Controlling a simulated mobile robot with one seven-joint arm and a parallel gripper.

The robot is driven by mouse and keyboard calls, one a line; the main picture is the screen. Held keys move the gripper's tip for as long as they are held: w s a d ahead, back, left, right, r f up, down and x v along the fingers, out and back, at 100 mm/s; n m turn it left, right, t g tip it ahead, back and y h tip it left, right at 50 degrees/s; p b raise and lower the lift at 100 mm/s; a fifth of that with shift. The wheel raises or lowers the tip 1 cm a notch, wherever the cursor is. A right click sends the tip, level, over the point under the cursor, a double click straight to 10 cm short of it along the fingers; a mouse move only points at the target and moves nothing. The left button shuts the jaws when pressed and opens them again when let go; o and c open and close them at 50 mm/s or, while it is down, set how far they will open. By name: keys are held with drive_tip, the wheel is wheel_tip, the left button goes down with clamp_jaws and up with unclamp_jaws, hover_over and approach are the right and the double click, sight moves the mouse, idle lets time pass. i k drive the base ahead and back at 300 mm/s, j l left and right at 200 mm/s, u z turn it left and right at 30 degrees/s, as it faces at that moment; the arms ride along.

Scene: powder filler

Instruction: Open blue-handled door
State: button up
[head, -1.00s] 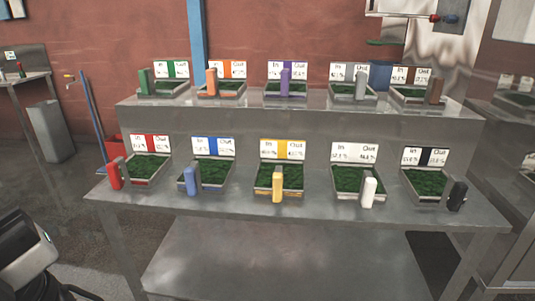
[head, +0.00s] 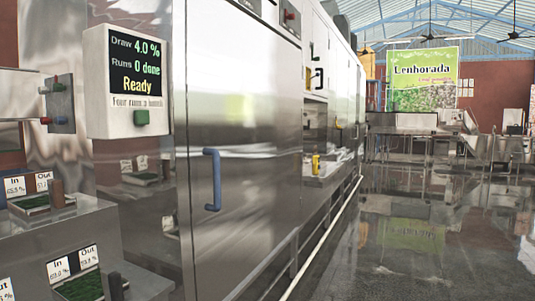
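The blue handle (head: 212,180) is a vertical bar on a large stainless steel door (head: 255,140), in the middle left of the head view. The door looks shut, flush with the front of a long steel machine. The handle stands out near the door's left edge. My gripper does not show in the head view.
A display box (head: 138,75) reading "Ready" with a green button hangs left of the door. Tiered steel shelves (head: 95,225) with green trays stand at lower left. A pale rail (head: 320,245) runs along the machine's foot. Shiny floor (head: 420,260) at right is clear.

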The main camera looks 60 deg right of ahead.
sight(243, 85)
drive_tip(key=z, duration=1.9)
drive_tip(key=i+j+z, duration=0.1)
drive_tip(key=i+j, duration=0.15)
drive_tip(key=i+j+z, duration=0.15)
drive_tip(key=j, duration=0.2)
drive_tip(key=i+j+z, duration=0.1)
drive_tip(key=i+j, duration=0.15)
drive_tip(key=j, duration=0.1)
